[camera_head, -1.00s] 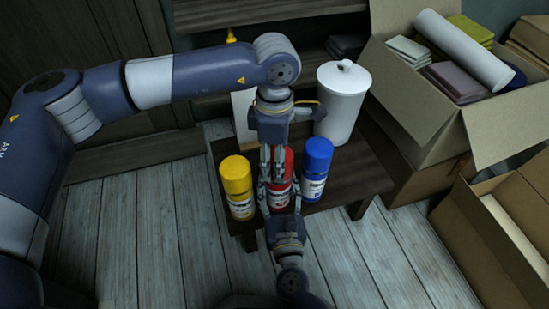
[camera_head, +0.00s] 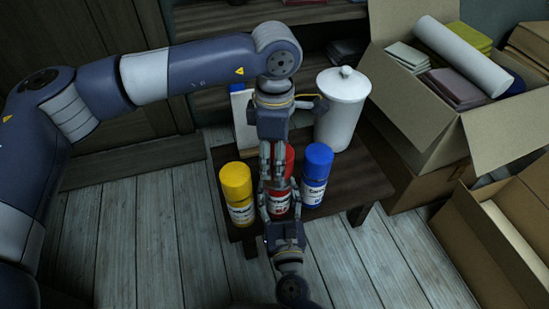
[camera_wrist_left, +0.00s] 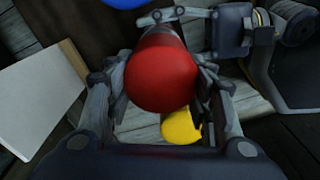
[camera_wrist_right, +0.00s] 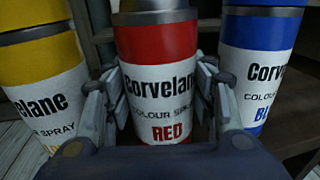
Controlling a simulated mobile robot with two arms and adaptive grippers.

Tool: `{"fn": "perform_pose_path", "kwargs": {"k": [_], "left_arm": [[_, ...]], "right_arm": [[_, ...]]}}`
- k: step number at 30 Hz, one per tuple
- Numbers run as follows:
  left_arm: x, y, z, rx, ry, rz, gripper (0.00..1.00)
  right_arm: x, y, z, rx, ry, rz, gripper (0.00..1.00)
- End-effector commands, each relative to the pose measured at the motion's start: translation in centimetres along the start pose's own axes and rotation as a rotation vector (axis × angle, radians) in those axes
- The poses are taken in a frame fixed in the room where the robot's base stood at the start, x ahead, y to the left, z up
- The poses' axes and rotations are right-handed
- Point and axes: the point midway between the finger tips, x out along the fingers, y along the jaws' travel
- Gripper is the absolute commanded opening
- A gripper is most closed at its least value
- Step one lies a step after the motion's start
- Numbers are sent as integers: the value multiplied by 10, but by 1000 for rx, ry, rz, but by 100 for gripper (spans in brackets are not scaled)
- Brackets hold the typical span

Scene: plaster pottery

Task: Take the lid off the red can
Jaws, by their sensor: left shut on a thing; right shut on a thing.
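The red can (camera_head: 279,203) stands between the yellow can and the blue can on a low dark wooden table. My left gripper (camera_head: 272,180) reaches down from above and is shut on the can's red lid. The lid's round red top (camera_wrist_left: 162,78) fills the middle of the left wrist view. My right gripper (camera_wrist_right: 160,110) is shut around the labelled body of the red can (camera_wrist_right: 165,60) from the front. A grey band shows at the top of that body. The fingers partly hide the lid in the head view, and I cannot tell whether it is clear of the can.
The yellow can (camera_head: 236,185) and blue can (camera_head: 316,170) stand close on either side. A white lidded canister (camera_head: 342,110) and a white panel (camera_head: 241,118) stand behind. Open cardboard boxes (camera_head: 425,120) are at right. Plank floor (camera_head: 130,235) is free at left.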

Motion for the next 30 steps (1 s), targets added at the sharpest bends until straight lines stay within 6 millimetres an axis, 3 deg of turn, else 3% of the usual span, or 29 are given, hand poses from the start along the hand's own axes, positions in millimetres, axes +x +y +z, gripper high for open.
{"fn": "perform_pose_path", "kwargs": {"k": [6, 12, 13, 16, 26, 30], "left_arm": [[-27, 0, 0, 0, -1, 1, 20], [-29, -1, 0, 0, -1, 0, 20], [-29, -1, 0, 0, -1, 0, 20], [-29, -1, 0, 0, -1, 0, 20], [-28, -1, 0, 0, -1, 0, 20], [-28, -1, 0, 0, -1, 0, 20]], "right_arm": [[0, 0, 0, 1, 0, 1, 8], [0, 0, 0, 1, 0, 1, 8], [0, 0, 0, 1, 0, 1, 54], [0, 0, 0, 0, 0, 1, 75], [-1, 0, 0, 0, 0, 1, 75], [-11, 0, -1, -1, 1, 3, 75]]}}
